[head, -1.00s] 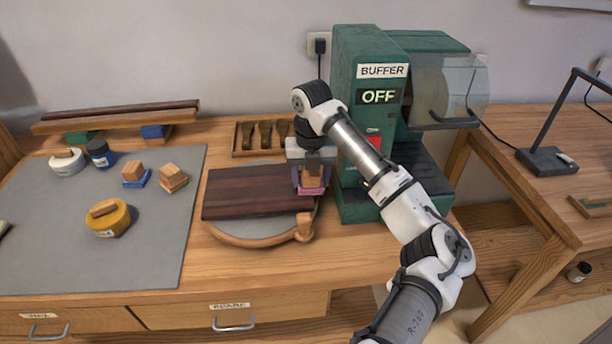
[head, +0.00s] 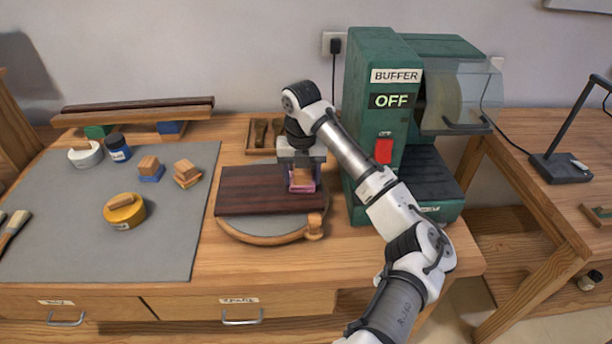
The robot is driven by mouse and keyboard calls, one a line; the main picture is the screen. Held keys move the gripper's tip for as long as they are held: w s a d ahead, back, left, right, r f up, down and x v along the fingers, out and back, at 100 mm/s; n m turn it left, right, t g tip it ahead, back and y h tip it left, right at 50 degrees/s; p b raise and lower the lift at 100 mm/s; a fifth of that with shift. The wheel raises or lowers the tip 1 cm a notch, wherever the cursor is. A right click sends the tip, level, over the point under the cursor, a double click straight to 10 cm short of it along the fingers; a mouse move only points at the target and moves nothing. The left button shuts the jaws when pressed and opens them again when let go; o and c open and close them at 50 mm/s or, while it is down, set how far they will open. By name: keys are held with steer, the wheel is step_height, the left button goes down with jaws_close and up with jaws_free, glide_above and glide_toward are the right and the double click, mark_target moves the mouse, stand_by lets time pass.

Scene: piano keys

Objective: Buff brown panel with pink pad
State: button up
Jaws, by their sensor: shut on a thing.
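The brown panel (head: 250,190) lies flat on a round turntable-like board (head: 262,229) at the bench's middle. My gripper (head: 301,172) points down over the panel's right end, shut on the wooden block of the pink pad (head: 301,188). The pad's pink underside is at the panel's surface; I cannot tell whether it is pressing on it. The arm comes in from the lower right and hides part of the bench behind the gripper.
The green buffer (head: 376,130), reading OFF, stands close to the right of my gripper. A grey mat (head: 90,235) at left holds other pads (head: 150,168), a yellow tin (head: 125,211) and jars. A tool tray (head: 262,134) lies behind the panel.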

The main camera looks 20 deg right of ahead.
steer(key=shift+w+d, duration=0.3)
steer(key=shift+w, duration=0.6)
steer(key=shift+s+d, duration=0.2)
steer(key=shift+d, duration=0.55)
steer(key=shift+s+d, duration=0.25)
steer(key=shift+d, duration=0.45)
steer(key=shift+s+d, duration=0.2)
steer(key=shift+d, duration=0.55)
steer(key=shift+r+p, duration=0.1)
steer(key=shift+p, duration=0.25)
steer(key=shift+r, duration=0.1)
